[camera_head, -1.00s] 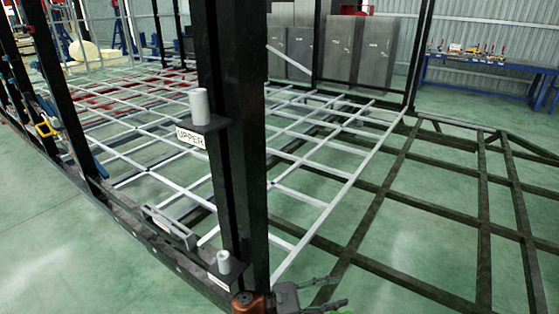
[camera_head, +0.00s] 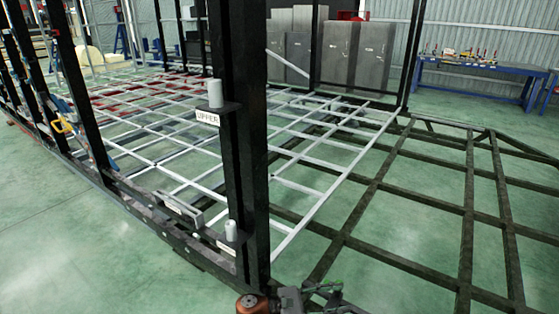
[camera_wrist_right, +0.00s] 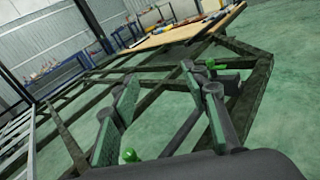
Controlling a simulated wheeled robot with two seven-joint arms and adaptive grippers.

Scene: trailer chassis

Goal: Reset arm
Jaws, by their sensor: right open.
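My right gripper (camera_head: 322,296) shows at the bottom edge of the head view, in front of the dark post. In the right wrist view its green-padded fingers (camera_wrist_right: 165,110) stand apart with nothing between them. Behind them lies the dark trailer chassis frame (camera_wrist_right: 75,130), which also shows in the head view (camera_head: 400,195) as a grid of beams over the green floor. My left gripper is not in view.
A black upright post (camera_head: 243,140) carries an upper bracket with a grey cylinder (camera_head: 215,93) and a lower cylinder (camera_head: 231,230). A light metal grid (camera_head: 290,185) lies behind it. Grey cabinets (camera_head: 340,55) and a blue workbench (camera_head: 470,75) stand at the back. Open floor is at lower left.

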